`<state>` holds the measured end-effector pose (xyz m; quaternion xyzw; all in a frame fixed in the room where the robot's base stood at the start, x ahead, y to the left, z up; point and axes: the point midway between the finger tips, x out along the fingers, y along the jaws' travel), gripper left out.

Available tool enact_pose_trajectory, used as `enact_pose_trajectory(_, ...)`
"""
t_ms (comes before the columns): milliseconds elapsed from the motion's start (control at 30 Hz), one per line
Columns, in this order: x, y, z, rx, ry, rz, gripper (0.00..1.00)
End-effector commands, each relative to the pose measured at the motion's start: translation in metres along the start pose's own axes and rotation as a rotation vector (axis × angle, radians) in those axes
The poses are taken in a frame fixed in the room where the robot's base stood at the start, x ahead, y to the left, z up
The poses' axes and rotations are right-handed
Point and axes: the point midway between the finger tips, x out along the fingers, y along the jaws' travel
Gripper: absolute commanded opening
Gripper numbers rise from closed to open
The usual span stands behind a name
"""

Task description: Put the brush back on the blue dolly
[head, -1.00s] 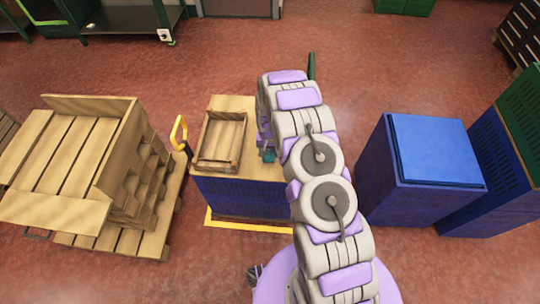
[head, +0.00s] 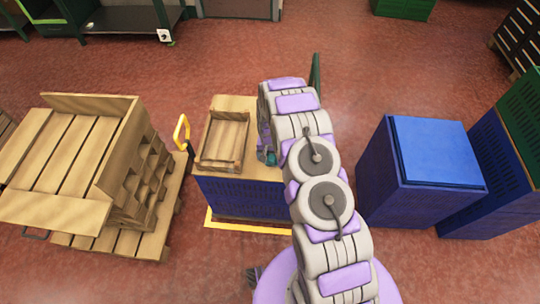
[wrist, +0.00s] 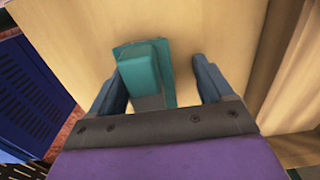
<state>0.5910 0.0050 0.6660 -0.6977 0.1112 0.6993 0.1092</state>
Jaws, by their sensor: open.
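The brush (wrist: 143,70) shows as a teal block in the wrist view, on a light wooden top. In the head view a small teal part (head: 271,158) shows beside my arm, on the wooden-topped blue crate. My gripper (wrist: 160,63) is open, with one dark finger on each side of the teal block. Gaps show between the block and the fingers, and I cannot tell its height relative to them. My arm hides much of the crate top in the head view. A blue lidded container (head: 435,150) stands at the right; I cannot tell whether it is the blue dolly.
A wooden tray (head: 205,140) lies left of my gripper on the wooden top. A yellow handle (head: 181,132) stands left of the crate. Stacked wooden pallets (head: 70,150) fill the left. A dark green post (head: 315,72) shows behind my arm.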

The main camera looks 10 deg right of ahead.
Motion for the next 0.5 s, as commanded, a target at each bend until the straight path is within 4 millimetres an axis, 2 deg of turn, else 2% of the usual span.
enact_pose_trajectory(267,-0.01,0.003,-0.001,0.002,0.0,-0.004,0.8)
enact_pose_trajectory(500,-0.047,-0.001,-0.001,0.001,0.004,0.0,0.8)
